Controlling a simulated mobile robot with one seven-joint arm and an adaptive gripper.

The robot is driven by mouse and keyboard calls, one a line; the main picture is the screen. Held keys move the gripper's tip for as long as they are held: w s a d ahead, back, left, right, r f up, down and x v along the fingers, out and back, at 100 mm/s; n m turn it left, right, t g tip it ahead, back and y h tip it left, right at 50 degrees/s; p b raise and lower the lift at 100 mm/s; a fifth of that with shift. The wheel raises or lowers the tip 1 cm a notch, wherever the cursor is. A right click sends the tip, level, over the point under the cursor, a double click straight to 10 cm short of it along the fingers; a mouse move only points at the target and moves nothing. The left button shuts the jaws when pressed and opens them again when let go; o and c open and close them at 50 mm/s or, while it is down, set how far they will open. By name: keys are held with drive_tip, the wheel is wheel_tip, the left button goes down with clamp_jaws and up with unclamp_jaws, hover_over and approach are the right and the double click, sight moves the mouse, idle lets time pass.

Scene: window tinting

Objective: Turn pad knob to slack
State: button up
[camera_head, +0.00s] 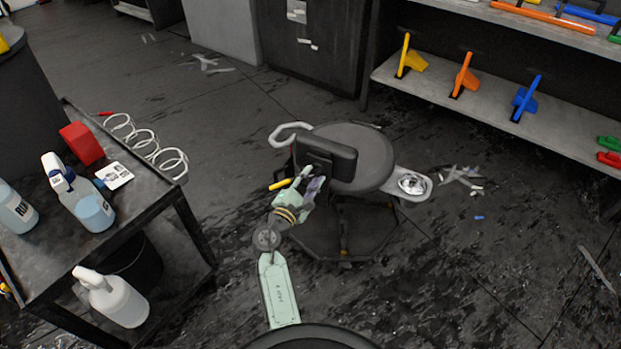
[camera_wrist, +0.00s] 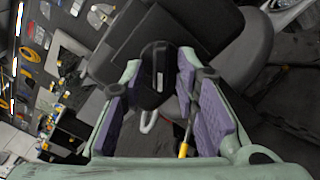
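A round stool (camera_head: 371,150) has a dark back pad (camera_head: 330,158) on its near side. In the wrist view a black knob (camera_wrist: 158,75), with a small white mark, stands out from behind the pad (camera_wrist: 200,22). My gripper (camera_head: 312,182) is at the back of the pad in the head view, which hides the knob there. In the wrist view my gripper (camera_wrist: 160,70) is open, its purple-padded fingers on either side of the knob. The knob sits between the fingertips; I cannot tell whether the pads touch it.
A yellow-tipped lever (camera_head: 279,184) sticks out beside my gripper. A light loop handle (camera_head: 289,134) and a side tray (camera_head: 412,184) flank the stool. A cart (camera_head: 150,215) with bottles stands left. Shelves (camera_head: 480,105) stand right. Scraps litter the floor.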

drive_tip(key=shift+s, duration=0.1)
drive_tip(key=v, duration=1.1)
drive_tip(key=shift+s+a, duration=0.25)
drive_tip(key=shift+s, duration=0.1)
